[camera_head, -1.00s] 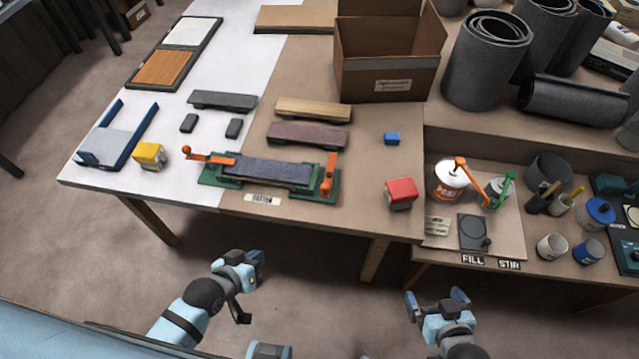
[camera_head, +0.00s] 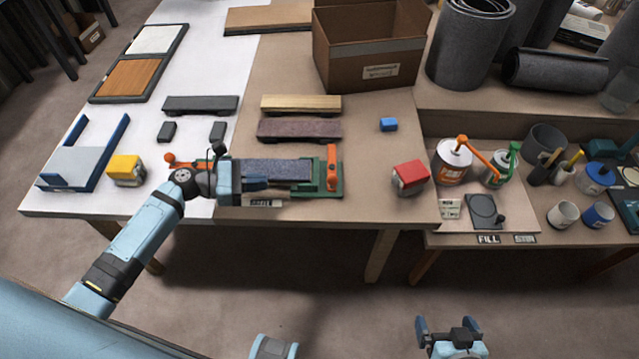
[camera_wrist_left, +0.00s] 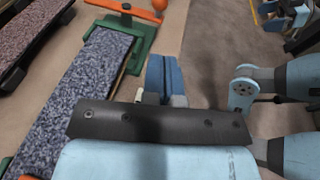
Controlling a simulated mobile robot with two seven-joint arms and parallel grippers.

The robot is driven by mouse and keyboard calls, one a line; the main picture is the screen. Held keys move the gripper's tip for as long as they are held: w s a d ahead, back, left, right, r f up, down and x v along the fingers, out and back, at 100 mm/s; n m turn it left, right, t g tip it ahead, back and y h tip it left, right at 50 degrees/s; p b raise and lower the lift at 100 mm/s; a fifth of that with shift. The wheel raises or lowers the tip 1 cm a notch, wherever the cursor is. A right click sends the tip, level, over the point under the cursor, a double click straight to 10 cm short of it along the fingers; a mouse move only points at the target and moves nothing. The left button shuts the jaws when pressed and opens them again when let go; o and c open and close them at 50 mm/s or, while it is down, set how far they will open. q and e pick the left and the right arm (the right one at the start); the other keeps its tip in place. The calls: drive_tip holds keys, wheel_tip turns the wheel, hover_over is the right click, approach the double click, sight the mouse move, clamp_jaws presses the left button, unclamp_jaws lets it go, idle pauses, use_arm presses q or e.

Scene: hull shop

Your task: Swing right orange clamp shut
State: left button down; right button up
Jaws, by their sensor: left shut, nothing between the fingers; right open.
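The green fixture (camera_head: 300,190) holds a dark grey speckled board (camera_head: 280,170) at the table's front edge. The right orange clamp (camera_head: 332,165) is at the fixture's right end. It lies crosswise beyond the board's end in the left wrist view (camera_wrist_left: 122,10), beside an orange ball (camera_wrist_left: 160,4). The left orange clamp (camera_head: 178,160) is partly hidden by my arm. My left gripper (camera_head: 266,184) is shut and empty at the board's front side, left of the right clamp; its fingers (camera_wrist_left: 164,76) point toward that end. My right gripper (camera_head: 449,324) is open in front of the table.
A red block (camera_head: 409,177) stands right of the fixture. A yellow block (camera_head: 126,170) and blue-sided tray (camera_head: 85,165) are at left. Two plank pieces lie behind the fixture, including a purplish one (camera_head: 298,130). Table between right clamp and red block is clear.

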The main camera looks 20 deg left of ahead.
idle(0.3)
use_arm(q)
drive_tip(key=p+x, duration=0.1)
drive_tip(key=x, duration=1.3)
drive_tip(key=shift+r, duration=0.1)
